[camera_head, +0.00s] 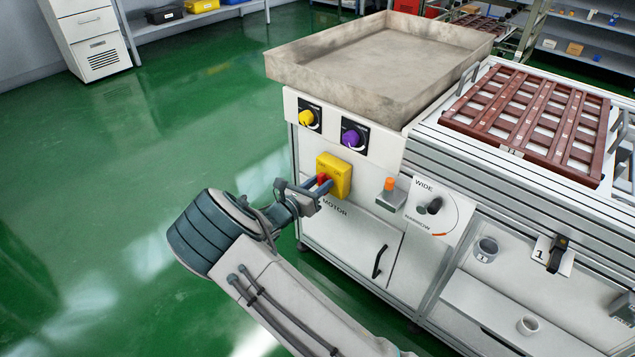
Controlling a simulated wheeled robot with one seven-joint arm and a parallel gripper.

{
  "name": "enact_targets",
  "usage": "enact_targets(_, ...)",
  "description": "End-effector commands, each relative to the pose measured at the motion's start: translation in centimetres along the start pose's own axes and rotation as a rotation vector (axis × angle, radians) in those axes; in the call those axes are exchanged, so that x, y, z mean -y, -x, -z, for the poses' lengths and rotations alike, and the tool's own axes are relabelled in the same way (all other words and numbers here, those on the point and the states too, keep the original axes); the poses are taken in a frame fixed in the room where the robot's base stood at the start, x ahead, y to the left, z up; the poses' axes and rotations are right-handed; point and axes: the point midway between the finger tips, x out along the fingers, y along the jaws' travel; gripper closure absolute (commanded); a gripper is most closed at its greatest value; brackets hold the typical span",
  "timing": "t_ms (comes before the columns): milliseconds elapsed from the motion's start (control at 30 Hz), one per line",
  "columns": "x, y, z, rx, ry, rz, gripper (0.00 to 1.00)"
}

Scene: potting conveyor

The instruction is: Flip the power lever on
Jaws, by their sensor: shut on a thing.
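The power lever (324,179) is a red handle on a yellow switch box (339,176) on the front of the machine, above the word MOTOR. My gripper (318,186) is at the switch box, its fingers shut around the red handle. My arm reaches up from the bottom of the picture. The fingers and wrist hide part of the handle, and I cannot tell its exact position.
A yellow knob (307,117) and a purple knob (352,137) sit above the switch box. An orange button (389,184) and a WIDE/NARROW dial (432,207) are to its right. A grey tray (345,80) tops the machine. Green floor (130,160) is clear at left.

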Motion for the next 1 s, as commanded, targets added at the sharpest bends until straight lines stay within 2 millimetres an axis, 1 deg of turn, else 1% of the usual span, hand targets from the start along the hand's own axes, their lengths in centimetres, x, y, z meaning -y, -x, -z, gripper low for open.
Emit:
enact_targets(600,0.63,0.01,0.33,-0.002,-0.571,-0.001,0.89)
enact_targets(800,0.74,0.02,0.44,-0.002,-0.710,-0.001,0.89)
enact_targets(1000,0.82,0.03,0.50,-0.002,-0.802,-0.002,0.89)
